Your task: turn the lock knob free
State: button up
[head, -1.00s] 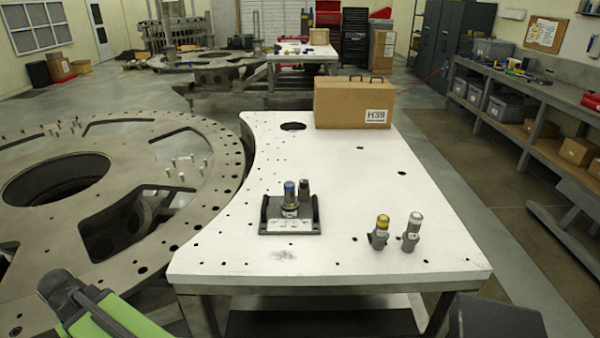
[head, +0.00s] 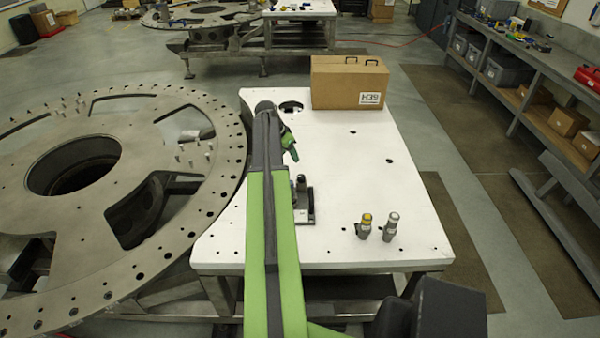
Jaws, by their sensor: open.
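A dark base plate (head: 305,215) stands on the white table (head: 345,175), and my arm covers its left part. One dark upright post (head: 300,184) of this fixture shows beside the arm; the blue-topped one seen earlier is hidden. I cannot tell for sure which part is the lock knob. My green arm reaches forward over the table. My gripper (head: 291,147) shows small and partly hidden at the right of the arm's far end, beyond the fixture and apart from it. It is open, with nothing visible in it.
A yellow-topped fitting (head: 364,226) and a silver-topped fitting (head: 390,226) stand at the right front of the table. A cardboard box (head: 347,85) sits at the back. A large drilled metal ring (head: 215,150) lies left. The table's right side is mostly clear.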

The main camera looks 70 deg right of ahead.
aim_at(301, 176)
jog(key=b+x, duration=1.5)
jog(key=x, duration=0.2)
jog(key=shift+f, duration=0.15)
jog(key=shift+a, duration=0.1)
